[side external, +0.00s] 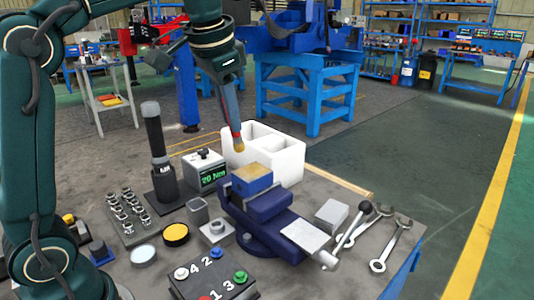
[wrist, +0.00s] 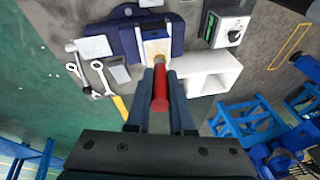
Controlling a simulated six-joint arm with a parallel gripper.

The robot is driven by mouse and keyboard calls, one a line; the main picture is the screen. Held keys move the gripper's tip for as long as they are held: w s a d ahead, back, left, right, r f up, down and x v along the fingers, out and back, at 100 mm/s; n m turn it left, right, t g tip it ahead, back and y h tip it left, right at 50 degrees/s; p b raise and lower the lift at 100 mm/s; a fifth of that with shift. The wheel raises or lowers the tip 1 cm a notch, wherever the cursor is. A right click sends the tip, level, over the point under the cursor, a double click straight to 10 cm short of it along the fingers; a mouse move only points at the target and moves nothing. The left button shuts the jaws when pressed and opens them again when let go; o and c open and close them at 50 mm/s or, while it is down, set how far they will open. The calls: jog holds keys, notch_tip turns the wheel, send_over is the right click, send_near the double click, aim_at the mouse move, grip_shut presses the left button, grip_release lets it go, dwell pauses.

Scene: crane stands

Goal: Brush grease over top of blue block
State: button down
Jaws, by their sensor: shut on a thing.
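My gripper (side external: 231,108) is shut on a brush with a red handle (wrist: 160,92), pointing down. The brush's yellowish bristle tip (side external: 240,149) is above the block and appears apart from it. The block (side external: 252,185) sits at the top of a dark blue vise (side external: 268,208), with blue on its side and a tan-yellow patch covering much of its top. In the wrist view the brush tip (wrist: 159,61) overlaps the near part of the pale block top (wrist: 154,47). A round tin with yellow contents (side external: 175,233) stands left of the vise.
A white divided bin (side external: 285,165) stands right behind the block. A tester reading 20 Nm (side external: 207,171) and a black upright tool (side external: 158,150) are to the left. Wrenches (side external: 393,245) lie at the right, a numbered button box (side external: 213,278) in front.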

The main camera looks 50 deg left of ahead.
jog(key=shift+w+f, duration=1.55)
jog(key=shift+w, duration=0.3)
jog(key=shift+w+f, duration=1.55)
jog(key=shift+w, duration=0.25)
jog(key=s+a, duration=0.1)
jog(key=s, duration=0.6)
jog(key=shift+w+a, duration=0.2)
jog(key=shift+w, duration=3.25)
jog(key=shift+s, duration=3.65)
notch_tip(320, 180, up, 8)
